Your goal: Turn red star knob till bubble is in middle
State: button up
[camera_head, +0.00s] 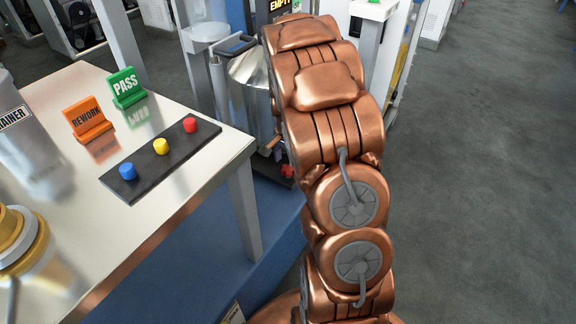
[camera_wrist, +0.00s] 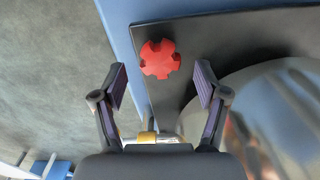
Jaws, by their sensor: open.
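The red star knob (camera_wrist: 160,59) lies between and just ahead of the fingertips of my gripper (camera_wrist: 162,76) in the wrist view. The gripper is open, with a gap on both sides of the knob and no contact visible. The knob stands at the edge of a dark plate (camera_wrist: 225,35). In the head view the red knob (camera_head: 288,171) shows small, low beside my copper-coloured arm, and my gripper is mostly hidden behind the arm. I cannot make out a level bubble in either view.
A shiny metal vessel (camera_wrist: 285,110) stands close to the right finger in the wrist view. In the head view a steel table (camera_head: 190,215) at left carries a PASS sign (camera_head: 126,87), a REWORK sign (camera_head: 87,118) and a black strip with three coloured buttons (camera_head: 160,147). Floor at right is clear.

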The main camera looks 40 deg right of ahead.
aim_at(288, 168)
notch_tip(288, 168, up, 10)
dwell(0.4)
jog(key=shift+a, duration=0.1)
dwell(0.4)
